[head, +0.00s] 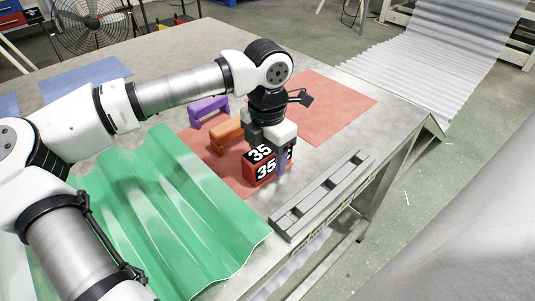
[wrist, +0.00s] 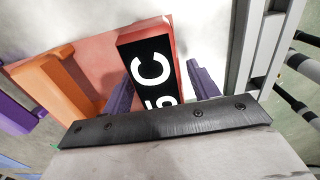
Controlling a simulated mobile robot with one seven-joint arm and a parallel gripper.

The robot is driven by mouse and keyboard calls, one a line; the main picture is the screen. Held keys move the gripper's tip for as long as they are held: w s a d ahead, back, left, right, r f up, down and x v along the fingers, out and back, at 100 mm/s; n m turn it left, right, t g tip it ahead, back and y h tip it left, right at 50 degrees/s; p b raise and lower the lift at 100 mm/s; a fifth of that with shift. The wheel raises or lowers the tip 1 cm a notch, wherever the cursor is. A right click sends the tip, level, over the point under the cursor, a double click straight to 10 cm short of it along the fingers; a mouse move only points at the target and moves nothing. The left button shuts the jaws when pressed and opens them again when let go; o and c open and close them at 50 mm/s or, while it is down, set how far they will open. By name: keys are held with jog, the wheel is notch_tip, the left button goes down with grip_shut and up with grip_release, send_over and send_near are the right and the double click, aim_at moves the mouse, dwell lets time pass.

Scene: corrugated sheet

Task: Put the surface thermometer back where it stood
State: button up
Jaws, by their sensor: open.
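The surface thermometer is a red block with black faces marked 35 (head: 262,168). It stands on or over a red mat (head: 200,146) beside the green sheet. In the wrist view the thermometer (wrist: 150,65) shows a C and lies between my two purple fingers. My gripper (head: 277,158) is over it, pointing down, and it also shows in the wrist view (wrist: 162,80). The jaws are open, with a gap visible at the right finger. I cannot tell whether the left finger touches the block. The far finger is hidden in the head view.
An orange bracket (head: 228,130) and a purple bracket (head: 208,107) stand just left of the gripper. A grey slotted rail (head: 322,194) lies along the table's front edge. A green corrugated sheet (head: 165,215) lies left. A second red mat (head: 330,108) at the right is bare.

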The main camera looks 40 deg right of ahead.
jog(key=shift+r, duration=0.1)
notch_tip(320, 180, up, 12)
jog(key=shift+p, duration=0.4)
dwell(0.3)
